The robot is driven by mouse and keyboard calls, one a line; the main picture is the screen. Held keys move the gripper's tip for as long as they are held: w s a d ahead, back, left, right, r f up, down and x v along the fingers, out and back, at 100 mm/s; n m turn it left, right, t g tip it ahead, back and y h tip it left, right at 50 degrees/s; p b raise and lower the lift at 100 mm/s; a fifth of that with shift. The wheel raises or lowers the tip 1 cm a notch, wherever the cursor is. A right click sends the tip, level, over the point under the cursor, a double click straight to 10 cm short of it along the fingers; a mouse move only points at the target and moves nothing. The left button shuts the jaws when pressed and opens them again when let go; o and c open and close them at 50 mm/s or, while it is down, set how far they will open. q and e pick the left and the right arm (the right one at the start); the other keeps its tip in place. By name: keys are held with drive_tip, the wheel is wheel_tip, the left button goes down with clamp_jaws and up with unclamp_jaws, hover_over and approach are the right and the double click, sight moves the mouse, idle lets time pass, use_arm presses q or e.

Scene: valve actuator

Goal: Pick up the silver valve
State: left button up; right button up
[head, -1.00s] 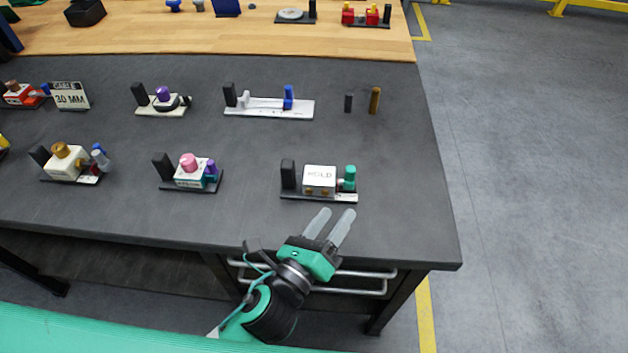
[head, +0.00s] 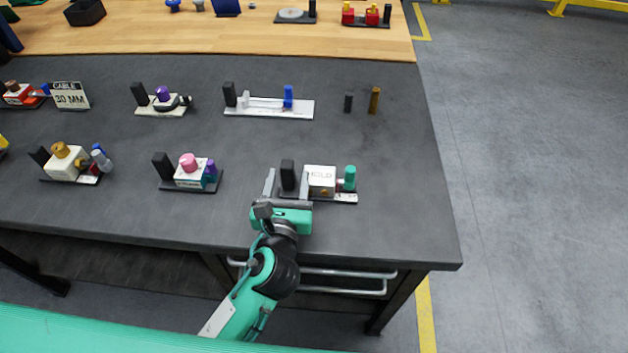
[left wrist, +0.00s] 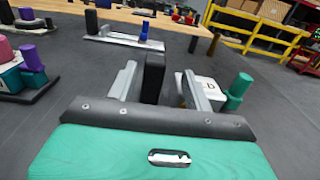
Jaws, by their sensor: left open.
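My left gripper (head: 286,182) is open at the near station, with one finger on each side of an upright black block (head: 288,174). The block also stands between the fingers (left wrist: 157,82) in the left wrist view; contact cannot be told. No part is clearly a silver valve. Candidates are a silver-grey bar (head: 262,103) on the white plate behind and a pale grey cylinder (head: 102,160) at the left station. My right gripper is not in view.
A station with a pink knob (head: 188,160) stands to the left. A dark peg (head: 348,103) and a brown peg (head: 374,100) stand behind at the right. The dark table (head: 400,200) is clear to the right, up to its edge.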

sight(288, 160)
use_arm(q)
drive_tip(key=shift+w+a+r, duration=0.1)
drive_tip(key=shift+w, duration=0.9)
drive_tip(key=shift+w+a+r, duration=0.1)
drive_tip(key=shift+w+a, duration=0.05)
drive_tip(key=shift+w, duration=0.85)
drive_tip(key=shift+w+a+r, duration=0.1)
drive_tip(key=shift+w, duration=0.9)
drive_tip(key=shift+c, duration=0.4)
clamp_jaws()
